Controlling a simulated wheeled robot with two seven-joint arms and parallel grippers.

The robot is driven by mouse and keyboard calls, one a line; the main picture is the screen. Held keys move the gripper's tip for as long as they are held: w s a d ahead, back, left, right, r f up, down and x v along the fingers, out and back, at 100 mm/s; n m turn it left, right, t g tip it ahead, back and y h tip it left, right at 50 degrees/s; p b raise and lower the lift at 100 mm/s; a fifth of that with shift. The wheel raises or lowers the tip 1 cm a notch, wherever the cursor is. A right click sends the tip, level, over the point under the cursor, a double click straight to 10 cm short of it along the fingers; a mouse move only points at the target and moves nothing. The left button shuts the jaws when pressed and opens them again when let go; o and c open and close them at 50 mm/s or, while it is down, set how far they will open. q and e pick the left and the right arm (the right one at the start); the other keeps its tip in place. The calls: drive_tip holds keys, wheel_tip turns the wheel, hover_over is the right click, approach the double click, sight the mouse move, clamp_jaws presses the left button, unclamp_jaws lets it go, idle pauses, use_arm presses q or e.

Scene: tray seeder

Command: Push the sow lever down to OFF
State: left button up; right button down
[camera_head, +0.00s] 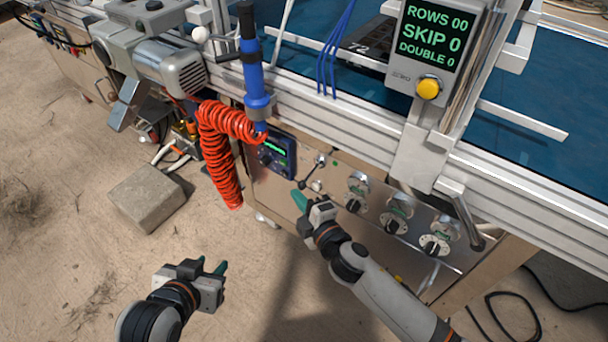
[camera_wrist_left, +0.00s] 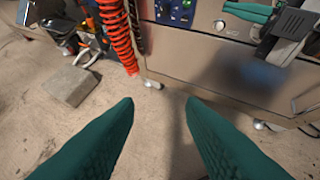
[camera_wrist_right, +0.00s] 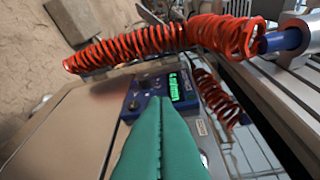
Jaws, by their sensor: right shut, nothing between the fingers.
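A thin dark lever (camera_head: 312,173) slants across the steel control panel (camera_head: 332,210), between the blue display box and the row of dials. Its exact setting is too small to read. My right gripper (camera_head: 299,201) has its green fingers shut and empty, with the tips just below the lever's lower end in the head view; I cannot tell whether they touch. In the right wrist view the shut fingers (camera_wrist_right: 158,105) cover much of the panel, and the lever is not clear there. My left gripper (camera_head: 211,267) is open and empty, low over the floor, away from the panel.
A blue display box (camera_head: 273,153) sits left of the lever, and several dials (camera_head: 397,221) to the right. A red coiled hose (camera_head: 218,155) hangs close by on the left. A concrete block (camera_head: 148,195) lies on the floor. The floor around my left gripper is clear.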

use_arm(q)
drive_tip(key=w+d+r+t+h+b, duration=0.1)
drive_tip(key=w+d+r+t, duration=0.1)
drive_tip(key=w+r+t, duration=0.2)
drive_tip(key=shift+w+r+t+b, duration=0.35)
drive_tip(key=shift+r+t, duration=0.15)
drive_tip(key=shift+r, duration=0.35)
use_arm(e)
drive_tip(key=shift+w+f+n, duration=0.1)
drive_tip(key=shift+f+n, duration=0.3)
use_arm(q)
drive_tip(key=shift+d, duration=0.1)
